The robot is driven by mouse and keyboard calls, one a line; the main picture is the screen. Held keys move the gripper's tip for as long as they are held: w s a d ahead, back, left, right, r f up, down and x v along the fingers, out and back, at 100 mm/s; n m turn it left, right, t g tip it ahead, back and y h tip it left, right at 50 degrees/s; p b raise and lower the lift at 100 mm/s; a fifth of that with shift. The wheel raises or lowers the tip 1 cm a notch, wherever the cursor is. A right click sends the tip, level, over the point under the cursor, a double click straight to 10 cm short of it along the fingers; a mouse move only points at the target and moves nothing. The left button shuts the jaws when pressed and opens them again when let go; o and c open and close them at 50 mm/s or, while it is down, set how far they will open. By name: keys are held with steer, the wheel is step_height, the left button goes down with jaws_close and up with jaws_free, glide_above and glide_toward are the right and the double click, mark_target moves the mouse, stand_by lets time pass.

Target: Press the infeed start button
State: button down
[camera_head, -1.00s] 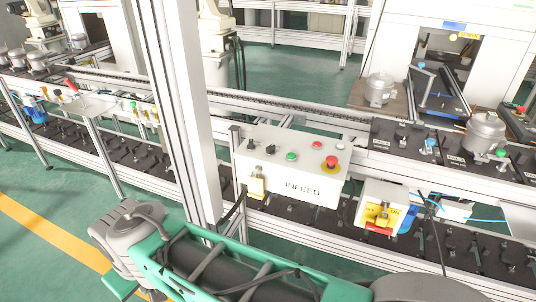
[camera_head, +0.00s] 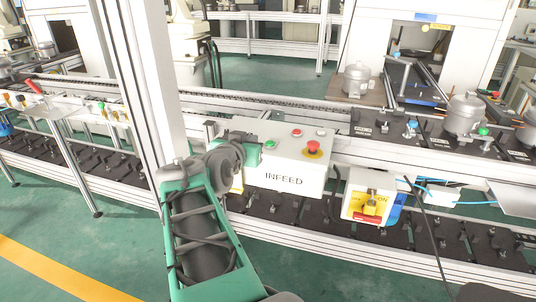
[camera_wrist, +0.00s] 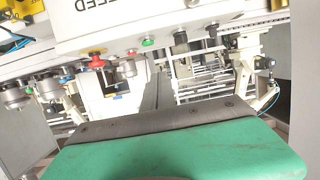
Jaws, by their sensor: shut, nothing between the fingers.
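The white INFEED box (camera_head: 290,180) stands at the conveyor's front edge. Its green button (camera_head: 269,144) shows just right of my arm; it also shows near the top of the wrist view (camera_wrist: 148,41). A red mushroom button (camera_head: 313,148) and a small red button (camera_head: 296,133) sit right of it. My arm covers the box's left part with the black knobs, which show in the wrist view (camera_wrist: 180,38). My gripper (camera_wrist: 165,122) appears as a green and grey block low in the wrist view, apart from the green button in the picture. It is shut and empty; its fingertips are not clear.
A white aluminium post (camera_head: 140,80) rises left of the box. A yellow-fronted switch box (camera_head: 368,198) hangs to the right with cables. The conveyor (camera_head: 420,130) behind carries silver compressors (camera_head: 464,115). Green floor lies open at front left.

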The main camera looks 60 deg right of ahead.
steer(key=shift+s+d+r, duration=0.4)
steer(key=shift+s+d, duration=0.15)
steer(key=shift+s, duration=0.2)
steer(key=shift+d, duration=0.1)
steer(key=p, duration=0.1)
glide_above(268, 151)
step_height(268, 151, down, 2)
steer(key=shift+s+f, duration=0.1)
steer(key=shift+f, duration=0.1)
step_height(268, 151, down, 3)
steer(key=shift+d+r, duration=0.1)
steer(key=shift+f, duration=0.7)
